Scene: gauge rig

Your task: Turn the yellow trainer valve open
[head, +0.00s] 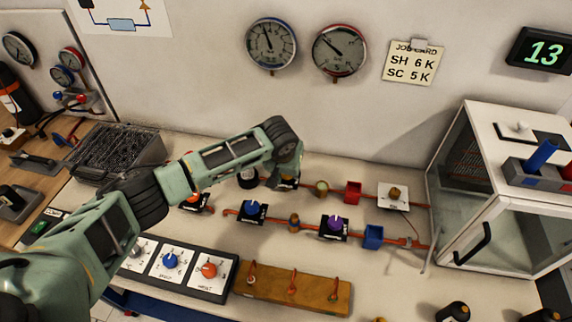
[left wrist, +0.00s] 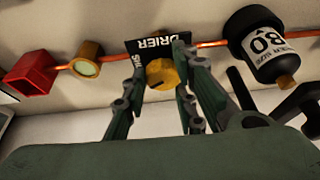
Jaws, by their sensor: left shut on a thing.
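The yellow valve knob (left wrist: 161,73) sits on a black plate lettered DRIER (left wrist: 143,46), on the copper pipe line. My left gripper (left wrist: 164,66) is shut on the yellow knob, with a finger on each side of it in the left wrist view. In the head view my left gripper (head: 286,168) reaches down from above and hides the knob; only part of the black plate (head: 288,184) shows beneath it. The right gripper is not in view.
Valves with blue (head: 254,208) and purple (head: 334,223) knobs stand nearer on the bench. A red block (head: 353,192) and a black bottle-shaped part (left wrist: 263,45) flank the pipe line. A glass-sided cabinet (head: 490,200) stands at right. A wooden rack (head: 265,288) lies in front.

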